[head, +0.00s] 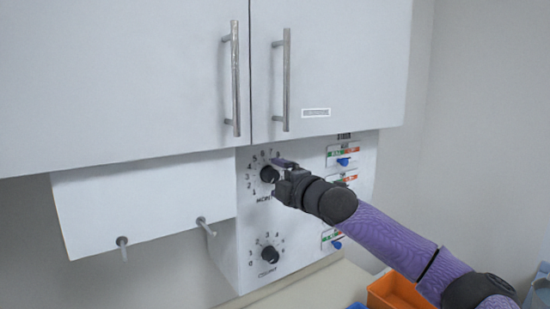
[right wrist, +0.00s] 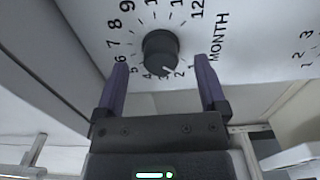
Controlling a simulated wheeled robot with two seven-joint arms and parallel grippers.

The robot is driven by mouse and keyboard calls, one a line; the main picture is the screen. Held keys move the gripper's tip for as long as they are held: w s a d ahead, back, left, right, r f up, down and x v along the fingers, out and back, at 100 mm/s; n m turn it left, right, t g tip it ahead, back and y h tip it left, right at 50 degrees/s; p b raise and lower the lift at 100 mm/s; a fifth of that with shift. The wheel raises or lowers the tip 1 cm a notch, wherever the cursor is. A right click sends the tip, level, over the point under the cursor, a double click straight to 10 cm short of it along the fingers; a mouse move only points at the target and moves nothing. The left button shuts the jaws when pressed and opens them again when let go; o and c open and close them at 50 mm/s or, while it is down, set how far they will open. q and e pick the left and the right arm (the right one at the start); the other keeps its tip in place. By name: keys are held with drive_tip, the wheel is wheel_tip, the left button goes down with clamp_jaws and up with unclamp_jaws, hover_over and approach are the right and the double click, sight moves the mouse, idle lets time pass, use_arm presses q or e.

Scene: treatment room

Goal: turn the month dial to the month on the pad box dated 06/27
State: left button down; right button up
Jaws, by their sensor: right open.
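The month dial (head: 269,174) is a black round knob on the white panel under the wall cabinet, with numbers around it. In the right wrist view the dial (right wrist: 160,52) shows with the word MONTH beside it. Its white pointer mark appears to lie between 2 and 3, nearer which I cannot tell. My right gripper (head: 284,166) is at the dial; in the wrist view its purple fingers (right wrist: 162,68) are open, one on each side of the knob's near edge, with gaps showing. No pad box with a date is readable in view. My left gripper is not in view.
A second numbered dial (head: 270,254) sits below on the same panel. Blue switches (head: 343,161) with coloured labels are to the right. Cabinet doors with long handles (head: 235,80) hang above. Two pegs (head: 205,226) stick out at left. An orange bin (head: 390,292) is at lower right.

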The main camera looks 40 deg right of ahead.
drive_tip(key=shift+w+d+p, duration=0.1)
drive_tip(key=shift+w+p, duration=0.25)
drive_tip(key=shift+w, duration=0.6)
drive_tip(key=shift+f, duration=0.1)
clamp_jaws()
